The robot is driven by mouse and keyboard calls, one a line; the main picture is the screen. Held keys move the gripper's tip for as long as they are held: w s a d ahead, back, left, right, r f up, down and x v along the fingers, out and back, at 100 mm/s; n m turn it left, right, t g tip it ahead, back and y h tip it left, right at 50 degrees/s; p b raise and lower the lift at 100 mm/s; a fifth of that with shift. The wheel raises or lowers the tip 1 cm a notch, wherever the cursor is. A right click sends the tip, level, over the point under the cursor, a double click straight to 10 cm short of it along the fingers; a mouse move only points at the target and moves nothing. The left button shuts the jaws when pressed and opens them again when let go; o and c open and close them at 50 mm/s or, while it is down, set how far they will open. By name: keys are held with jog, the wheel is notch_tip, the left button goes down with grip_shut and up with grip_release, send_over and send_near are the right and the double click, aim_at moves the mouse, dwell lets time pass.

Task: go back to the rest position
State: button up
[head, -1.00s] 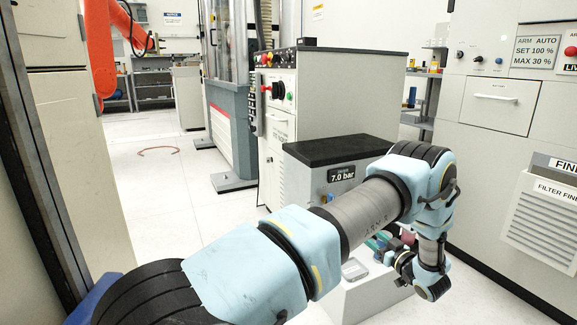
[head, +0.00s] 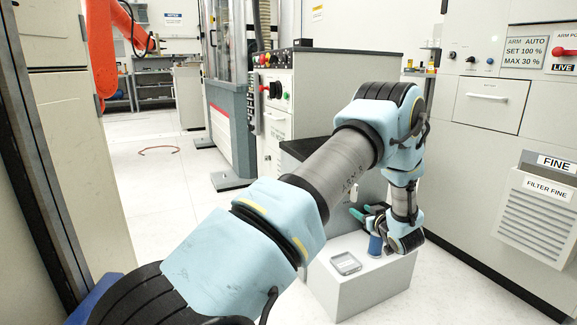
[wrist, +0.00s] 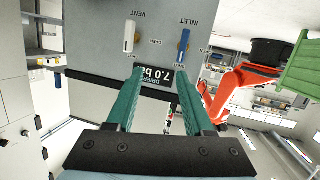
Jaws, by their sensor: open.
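My gripper (head: 362,214) is open and empty, at the end of my bent arm above the white pedestal (head: 345,292). In the wrist view its two green fingers (wrist: 160,74) are spread apart. They point at the grey dryer cabinet (wrist: 222,18), which bears a 7.0 bar display (wrist: 158,78). The white vent handle (wrist: 129,37) and the blue inlet handle (wrist: 184,42) lie beyond the fingertips, with no visible contact. My arm hides much of the cabinet in the head view.
A grey tray (head: 346,264) and a blue cylinder (head: 375,246) are on the pedestal. A control cabinet (head: 330,95) stands behind my arm. A wall panel with a filter grille (head: 537,215) is at the right. Open floor (head: 165,190) lies left. An orange arm (head: 103,45) is at the back.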

jog(key=s+a+r+m+g+h, duration=0.25)
jog(key=a+r+g+h, duration=0.25)
jog(key=a+r, duration=0.4)
jog(key=s+a+r+m+g+y, duration=0.1)
jog(key=s+a+g, duration=0.3)
jog(key=s+a, duration=0.85)
jog(key=s+a+r+m+g, duration=0.1)
jog(key=s+a+g, duration=0.3)
jog(key=s+a, duration=0.8)
notch_tip(320, 180, up, 33)
jog(key=s+d+p, duration=0.2)
jog(key=d+p, duration=0.1)
jog(key=p, duration=2.9)
jog(key=shift+s, duration=0.35)
jog(key=shift+f, duration=0.1)
